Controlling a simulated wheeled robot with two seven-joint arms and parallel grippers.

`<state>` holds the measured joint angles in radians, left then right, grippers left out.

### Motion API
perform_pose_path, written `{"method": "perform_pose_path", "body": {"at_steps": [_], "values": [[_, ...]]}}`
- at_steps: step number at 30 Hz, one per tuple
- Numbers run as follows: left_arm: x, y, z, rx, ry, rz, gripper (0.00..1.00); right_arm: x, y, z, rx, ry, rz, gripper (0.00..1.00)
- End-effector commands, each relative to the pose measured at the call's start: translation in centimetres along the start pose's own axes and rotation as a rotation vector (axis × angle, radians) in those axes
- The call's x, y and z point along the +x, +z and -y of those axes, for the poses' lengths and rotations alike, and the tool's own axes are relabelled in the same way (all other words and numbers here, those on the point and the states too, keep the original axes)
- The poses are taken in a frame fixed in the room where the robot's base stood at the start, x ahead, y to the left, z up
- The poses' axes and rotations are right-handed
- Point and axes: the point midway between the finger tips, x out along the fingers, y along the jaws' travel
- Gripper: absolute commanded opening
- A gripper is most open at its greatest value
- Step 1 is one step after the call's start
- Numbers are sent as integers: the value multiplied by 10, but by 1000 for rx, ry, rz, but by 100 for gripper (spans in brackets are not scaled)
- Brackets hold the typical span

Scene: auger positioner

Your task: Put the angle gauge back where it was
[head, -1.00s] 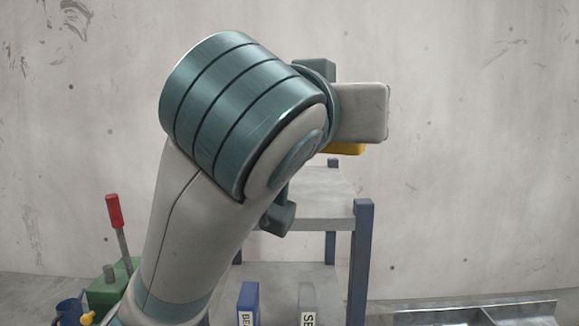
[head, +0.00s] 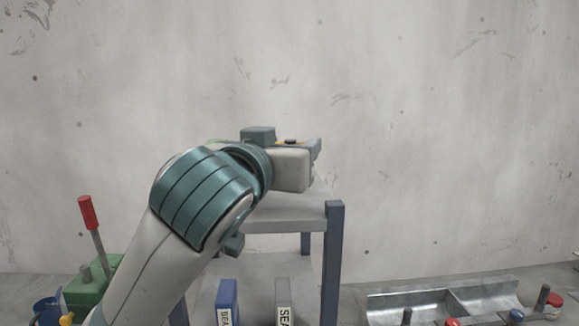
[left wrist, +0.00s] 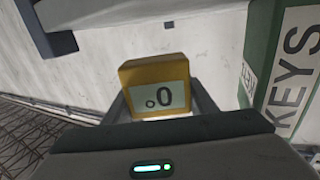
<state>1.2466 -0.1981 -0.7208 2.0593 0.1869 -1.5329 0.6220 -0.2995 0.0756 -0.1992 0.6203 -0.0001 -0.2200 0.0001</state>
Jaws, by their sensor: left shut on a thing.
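The angle gauge (left wrist: 156,78) is a small yellow block with a pale display reading 0, seen upside down in the left wrist view. My left gripper (left wrist: 160,104) is shut on it, with one dark finger on each side. In the head view my left gripper (head: 317,150) is above the top of a grey shelf stand (head: 285,218), and the gauge is mostly hidden behind my wrist. I cannot tell whether the gauge touches a surface. My right gripper is in neither view.
A green and white box marked KEYS (left wrist: 285,65) stands close right of the gauge in the left wrist view. Lower on the stand are a blue binder (head: 228,300) and a grey binder (head: 283,300). A metal tray (head: 400,302) lies at right, a red-handled lever (head: 88,215) at left.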

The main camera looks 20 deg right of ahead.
Motion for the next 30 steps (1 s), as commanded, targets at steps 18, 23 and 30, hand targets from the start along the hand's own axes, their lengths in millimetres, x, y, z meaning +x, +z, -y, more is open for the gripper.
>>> {"method": "perform_pose_path", "body": {"at_steps": [18, 23, 30], "values": [[0, 36, 0, 0, 0, 0, 20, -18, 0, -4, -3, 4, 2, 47], [0, 39, 0, 0, 0, 0, 20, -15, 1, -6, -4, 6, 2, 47], [0, 39, 0, 0, 0, 1, 70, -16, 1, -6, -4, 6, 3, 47]]}}
